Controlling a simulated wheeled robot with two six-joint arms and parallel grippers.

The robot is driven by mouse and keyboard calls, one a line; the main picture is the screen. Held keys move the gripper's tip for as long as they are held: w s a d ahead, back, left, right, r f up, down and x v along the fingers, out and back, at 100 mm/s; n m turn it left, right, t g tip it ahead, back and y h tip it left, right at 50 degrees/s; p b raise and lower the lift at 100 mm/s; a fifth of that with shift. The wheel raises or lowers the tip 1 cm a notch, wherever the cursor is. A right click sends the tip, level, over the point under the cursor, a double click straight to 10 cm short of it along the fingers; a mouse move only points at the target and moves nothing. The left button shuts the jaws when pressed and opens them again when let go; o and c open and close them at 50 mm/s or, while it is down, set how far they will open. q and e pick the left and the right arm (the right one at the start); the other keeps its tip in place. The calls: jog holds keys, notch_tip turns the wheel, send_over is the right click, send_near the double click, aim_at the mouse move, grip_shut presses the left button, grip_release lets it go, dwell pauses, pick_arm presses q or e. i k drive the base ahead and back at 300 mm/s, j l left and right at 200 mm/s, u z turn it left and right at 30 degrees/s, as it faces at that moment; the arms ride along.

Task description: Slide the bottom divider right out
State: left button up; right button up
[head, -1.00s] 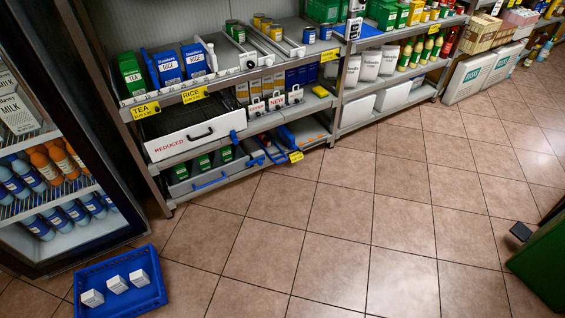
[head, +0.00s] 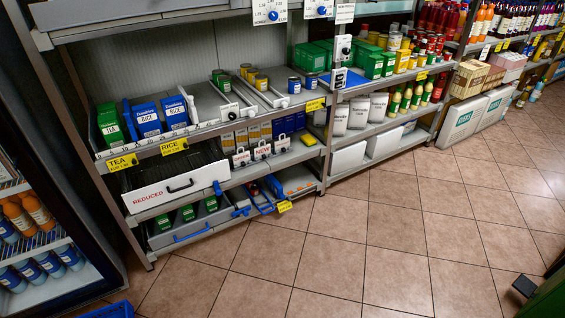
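The bottom shelf of the near shelf unit holds a grey tray (head: 183,233) with a blue handle and green packs in it. To its right are narrow blue-ended pieces, one (head: 240,212) beside the tray and a blue loop-shaped one (head: 264,208) farther right. I cannot tell which of these pieces is the divider. They are small and partly in shadow. Neither of my grippers shows in the head view.
Above the bottom shelf is a white REDUCED drawer (head: 165,194) with a black handle. A fridge (head: 40,220) stands close on the left. A blue crate (head: 110,311) shows only its edge at the lower left. The tiled floor (head: 340,250) before the shelves is clear.

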aim_at(270, 179)
jog(key=i+l, duration=0.25)
jog(key=i+l+u, duration=0.1)
jog(key=i+l, duration=0.15)
jog(key=l, duration=0.15)
jog(key=i+l+u, duration=0.1)
jog(key=l, duration=0.25)
jog(key=i+l, duration=0.3)
jog(key=i+l+u, duration=0.1)
jog(key=i+l, duration=0.15)
jog(key=l, duration=0.2)
jog(key=i+l, duration=0.2)
jog(key=l, duration=0.2)
jog(key=u, duration=0.05)
